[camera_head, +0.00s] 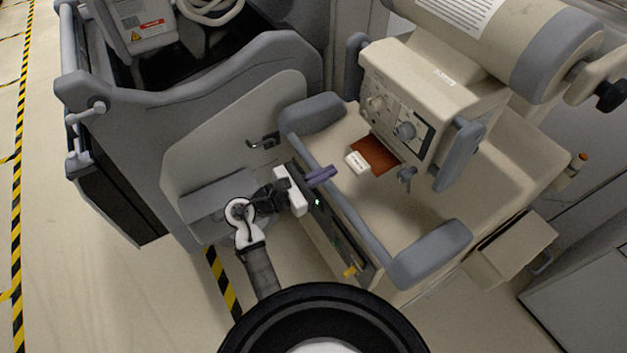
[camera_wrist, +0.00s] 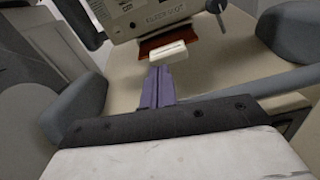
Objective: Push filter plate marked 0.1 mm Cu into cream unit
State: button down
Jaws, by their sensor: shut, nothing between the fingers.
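The filter plate (camera_head: 377,154) is a copper-brown sheet with a cream handle block (camera_head: 357,162) at its front edge. It sticks partly out from under the cream unit (camera_head: 430,95); its inner part is hidden. The plate (camera_wrist: 167,43) and its handle (camera_wrist: 168,53) also show in the wrist view. The marking on the handle is too small to read. My gripper (camera_head: 332,172) has purple fingers, shut and empty. It is in front of the handle, pointing toward it, with a small gap in the head view. In the wrist view its fingertips (camera_wrist: 159,70) appear just below the handle.
The cream cart has grey padded bumpers (camera_head: 432,254) and a grey rail (camera_head: 345,212) running beneath my gripper. A small lever (camera_head: 406,176) hangs right of the plate. A grey cart (camera_head: 190,110) stands left. The cream deck around the plate is clear.

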aim_at(348, 163)
jog(key=shift+b+x, duration=0.4)
jog(key=shift+x, duration=0.7)
jog(key=shift+p+x, duration=0.6)
jog(key=shift+x, duration=0.5)
jog(key=shift+s, duration=0.1)
jog(key=shift+p+v, duration=0.6)
jog(key=shift+v, duration=0.7)
jog(key=b+v, duration=0.2)
jog(key=v, duration=1.1)
jog(key=shift+s+a, duration=0.15)
jog(key=shift+a, duration=0.15)
